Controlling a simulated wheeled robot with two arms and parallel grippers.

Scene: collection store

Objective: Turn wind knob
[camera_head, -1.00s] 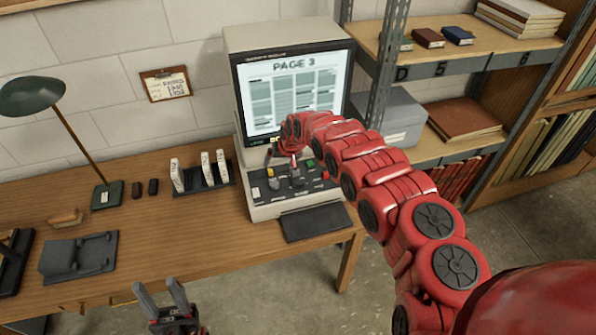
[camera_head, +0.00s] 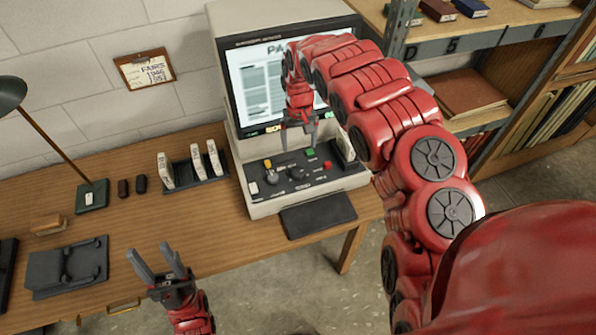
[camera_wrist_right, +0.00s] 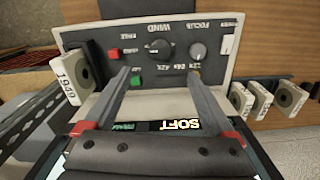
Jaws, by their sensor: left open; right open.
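The wind knob (camera_head: 296,174) is a dark round knob on the sloping control panel of the microfilm reader (camera_head: 262,205). In the right wrist view the wind knob (camera_wrist_right: 158,50) sits under the printed word WIND, beside the focus knob (camera_wrist_right: 198,50). My right gripper (camera_head: 298,138) is open and empty, pointing down above the panel in front of the screen. In the wrist view its fingers (camera_wrist_right: 157,76) reach toward the panel on either side of the wind knob's line, apart from it. My left gripper (camera_head: 160,264) is open and empty near the table's front edge.
A white box (camera_head: 345,148) stands at the panel's right end. A rack of white boxes (camera_head: 205,178) is left of the reader.

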